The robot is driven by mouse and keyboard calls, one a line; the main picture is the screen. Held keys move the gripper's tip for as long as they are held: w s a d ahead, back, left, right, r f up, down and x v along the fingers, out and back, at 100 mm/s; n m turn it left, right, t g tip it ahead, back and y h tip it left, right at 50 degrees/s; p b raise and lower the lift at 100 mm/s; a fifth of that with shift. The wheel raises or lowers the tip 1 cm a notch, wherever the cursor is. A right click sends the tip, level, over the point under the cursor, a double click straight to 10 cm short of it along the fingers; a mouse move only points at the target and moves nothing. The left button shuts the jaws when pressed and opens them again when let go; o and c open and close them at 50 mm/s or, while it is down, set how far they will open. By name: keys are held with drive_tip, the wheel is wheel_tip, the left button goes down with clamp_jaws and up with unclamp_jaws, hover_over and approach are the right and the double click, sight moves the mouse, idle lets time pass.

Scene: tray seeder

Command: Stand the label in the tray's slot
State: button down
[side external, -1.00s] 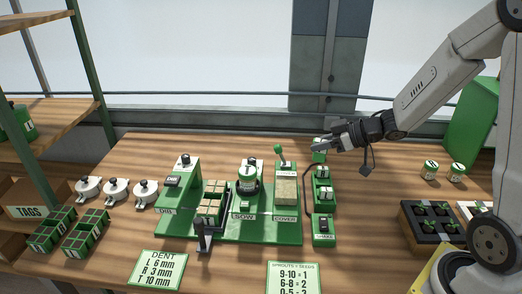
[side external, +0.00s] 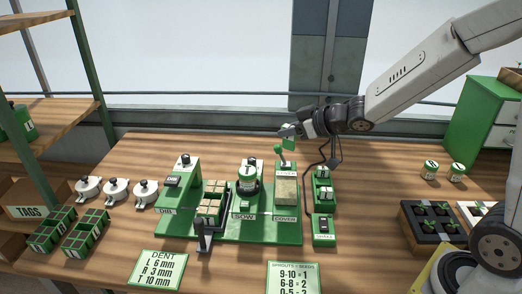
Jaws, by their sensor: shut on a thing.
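My gripper (side external: 296,132) is at the back of the bench, above the rear right of the green seeder. It is shut on a small green label (side external: 289,145), which hangs from the fingertips near the green lever knob; whether they touch is unclear. The tray (side external: 210,207), green with pale brown filled cells, sits on the seeder's base between the left station and the middle one. The label is well to the right of the tray and higher. The tray's slot is too small to make out.
The green seeder base (side external: 265,233) carries stations with a middle drum (side external: 247,184) and a green lever knob (side external: 278,149). A green label unit (side external: 323,228) stands at its right. Spare trays (side external: 85,232) and white lidded pots (side external: 117,189) lie left. A black seedling tray (side external: 432,226) is right.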

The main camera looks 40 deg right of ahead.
drive_tip(key=shift+s+a+f, duration=0.1)
drive_tip(key=shift+s, duration=0.05)
drive_tip(key=shift+s+a+f+m+t, duration=0.15)
drive_tip(key=shift+f+m+t, duration=0.15)
drive_tip(key=shift+m, duration=0.1)
drive_tip(key=shift+s+a+f+m+h, duration=0.1)
drive_tip(key=shift+s+f+m+h, duration=0.35)
drive_tip(key=shift+h, duration=0.15)
drive_tip(key=shift+s+d+f+m+h, duration=0.2)
drive_tip(key=shift+s+f+m+h, duration=0.25)
drive_tip(key=shift+s+f+h, duration=0.2)
drive_tip(key=shift+s+d+f+m+h, duration=0.2)
drive_tip(key=shift+s+f+m+h, duration=0.2)
drive_tip(key=shift+s+f+h, duration=0.25)
drive_tip(key=shift+d+r, duration=0.15)
drive_tip(key=shift+d, duration=0.05)
drive_tip(key=shift+s+d+f+n+y, duration=0.6)
drive_tip(key=shift+d+n+y, duration=1.5)
drive_tip(key=shift+d, duration=1.3)
drive_tip(key=s+d+f+n+g+y, duration=0.1)
drive_tip(key=s+n+y, duration=0.1)
drive_tip(key=s, duration=0.3)
drive_tip(key=s+d+f+n+g+y, duration=0.2)
drive_tip(key=s, duration=0.4)
drive_tip(key=shift+d+f+n+g+y, duration=0.2)
drive_tip(key=shift+f+n+g+y, duration=0.1)
drive_tip(key=shift+n, duration=0.1)
